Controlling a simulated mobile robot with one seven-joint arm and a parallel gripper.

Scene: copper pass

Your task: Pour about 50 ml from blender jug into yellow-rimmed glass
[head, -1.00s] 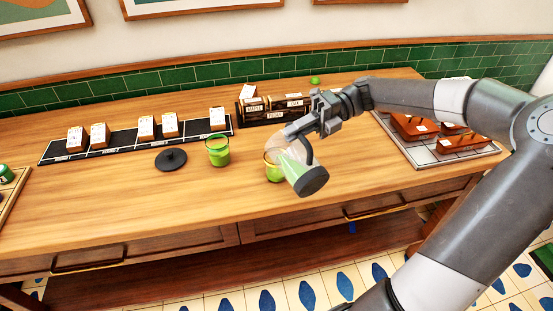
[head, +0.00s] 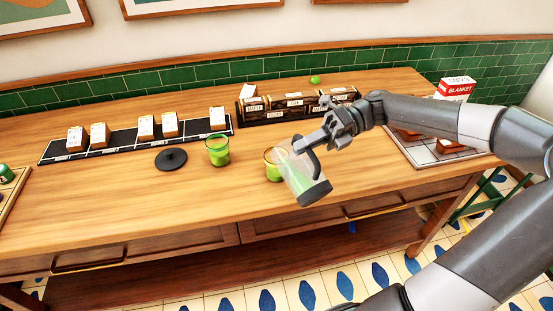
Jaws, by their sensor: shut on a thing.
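My gripper (head: 307,143) is shut on the handle of the clear blender jug (head: 296,175), over the front of the counter. The jug is tilted, its mouth toward upper left and its dark base toward lower right. Some green liquid shows inside it, toward the base. The yellow-rimmed glass (head: 271,170) stands on the counter just left of the jug, partly hidden behind it, with green in it. I see no clear stream between them, and cannot tell whether they touch. Another glass (head: 217,152) with green contents stands further left.
A dark round lid (head: 171,159) lies left of the glasses. A black tray (head: 120,146) with small cartons, a dark rack (head: 270,117) of labelled boxes and a green ball (head: 315,79) stand behind. A tray (head: 424,150) with brown containers is right.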

